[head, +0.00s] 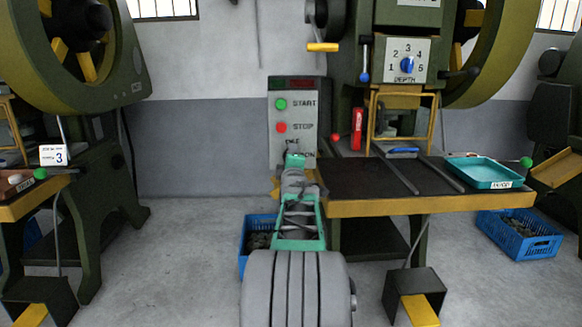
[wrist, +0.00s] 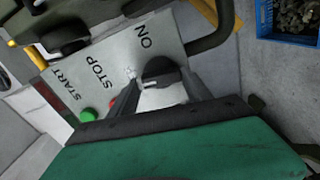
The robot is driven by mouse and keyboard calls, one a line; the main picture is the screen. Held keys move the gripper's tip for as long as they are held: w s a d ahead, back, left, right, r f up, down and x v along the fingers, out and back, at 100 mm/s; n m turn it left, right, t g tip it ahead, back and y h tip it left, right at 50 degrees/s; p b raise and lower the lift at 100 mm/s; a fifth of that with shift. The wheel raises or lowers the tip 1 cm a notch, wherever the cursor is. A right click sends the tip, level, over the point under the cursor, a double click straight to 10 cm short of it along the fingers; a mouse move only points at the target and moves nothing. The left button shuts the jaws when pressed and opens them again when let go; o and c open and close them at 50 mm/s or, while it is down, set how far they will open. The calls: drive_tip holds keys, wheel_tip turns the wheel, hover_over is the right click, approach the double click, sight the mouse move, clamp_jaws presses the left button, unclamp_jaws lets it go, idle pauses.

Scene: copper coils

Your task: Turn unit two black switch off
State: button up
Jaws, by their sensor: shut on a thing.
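The grey control panel (head: 287,139) stands on a post left of the middle press. It carries a green START button (head: 281,104) and a red STOP button (head: 281,128). The panel (wrist: 128,62) appears rotated in the wrist view, with the green button (wrist: 88,115) at lower left and the red one mostly hidden by a finger. The black switch (wrist: 160,68) is beside the ON label. My gripper (wrist: 162,84) is shut on this switch, one finger on each side. In the head view, my gripper (head: 294,160) is at the panel's lower part and hides the switch. The switch's setting is unclear.
A work table (head: 430,206) with a teal tray (head: 484,172) stands right of my arm. A blue crate (head: 259,236) is on the floor beside the arm, another (head: 520,240) at right. Presses stand on both sides. Open floor lies at left.

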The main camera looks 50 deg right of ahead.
drive_tip(key=shift+n+b, duration=0.4)
drive_tip(key=shift+n, duration=0.4)
drive_tip(key=o, duration=1.4)
drive_tip(key=shift+c, duration=0.2)
drive_tip(key=p+v, duration=0.1)
drive_tip(key=v, duration=0.6)
drive_tip(key=shift+s+a+p, duration=0.25)
drive_tip(key=shift+a+p, duration=0.05)
drive_tip(key=shift+p, duration=0.1)
